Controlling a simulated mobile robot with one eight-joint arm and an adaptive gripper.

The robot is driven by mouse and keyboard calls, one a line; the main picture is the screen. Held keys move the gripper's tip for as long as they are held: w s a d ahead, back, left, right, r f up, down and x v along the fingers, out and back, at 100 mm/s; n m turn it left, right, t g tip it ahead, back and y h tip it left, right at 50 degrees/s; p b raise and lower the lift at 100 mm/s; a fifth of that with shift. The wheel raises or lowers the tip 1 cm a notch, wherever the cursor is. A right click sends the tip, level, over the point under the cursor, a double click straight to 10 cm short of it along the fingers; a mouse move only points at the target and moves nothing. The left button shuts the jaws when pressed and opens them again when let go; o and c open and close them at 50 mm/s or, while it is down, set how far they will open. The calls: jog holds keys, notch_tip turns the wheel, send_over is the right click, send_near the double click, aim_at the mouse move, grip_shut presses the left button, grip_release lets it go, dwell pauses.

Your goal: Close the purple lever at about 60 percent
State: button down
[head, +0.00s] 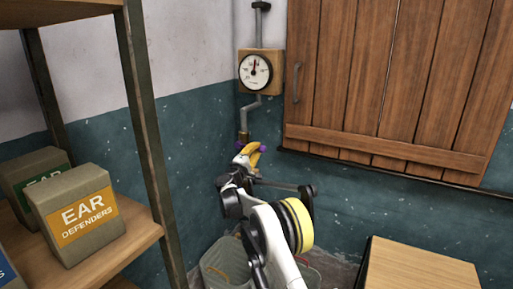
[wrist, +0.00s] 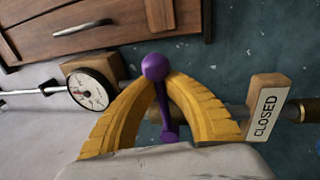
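The purple lever (wrist: 164,105) is a thin stem with a round knob at its end, mounted on the pipe by the wall. In the wrist view its knob sits at the yellow fingertips and its stem runs back between the fingers. My gripper (wrist: 160,78) has its two curved fingers drawn together at the tips, one on each side of the lever just under the knob, and looks shut on it. In the head view my gripper (head: 251,155) is at the pipe below the gauge, and only small purple bits (head: 263,148) show around it.
A round gauge (head: 255,71) on a wooden board hangs above, its needle near upright. A CLOSED sign (wrist: 265,114) stands right of the lever in the wrist view. Wooden shutters (head: 385,75) are at right, a shelf with boxes (head: 76,215) at left, a wooden top (head: 418,266) at front right.

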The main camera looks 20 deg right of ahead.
jog(key=shift+f+m, duration=0.25)
jog(key=shift+m, duration=0.05)
jog(key=c, duration=1.4)
grip_release()
jog(key=shift+o, duration=0.2)
jog(key=shift+s, duration=0.1)
jog(key=v, duration=1.2)
